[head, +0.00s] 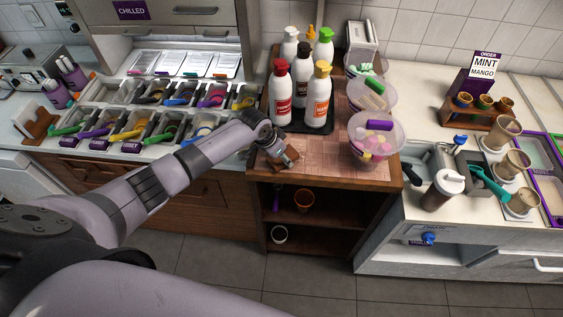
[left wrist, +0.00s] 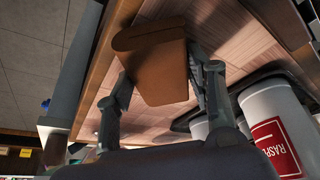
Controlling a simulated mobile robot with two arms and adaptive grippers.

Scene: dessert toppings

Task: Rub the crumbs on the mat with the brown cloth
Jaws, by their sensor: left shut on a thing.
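The brown cloth (head: 287,161) looks like a folded brown piece at the left part of the wooden worktop. It shows large in the left wrist view (left wrist: 155,62), between my fingers. My left gripper (head: 275,148) is shut on it, low over the surface; I cannot tell whether the cloth touches the surface. Crumbs are too small to make out. My right gripper is out of view.
Several sauce bottles (head: 318,98) stand on a dark tray just behind the cloth. Clear tubs of sweets (head: 376,142) line the right side. The worktop's wooden front edge (head: 330,181) is close. The mat between cloth and front tub is clear.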

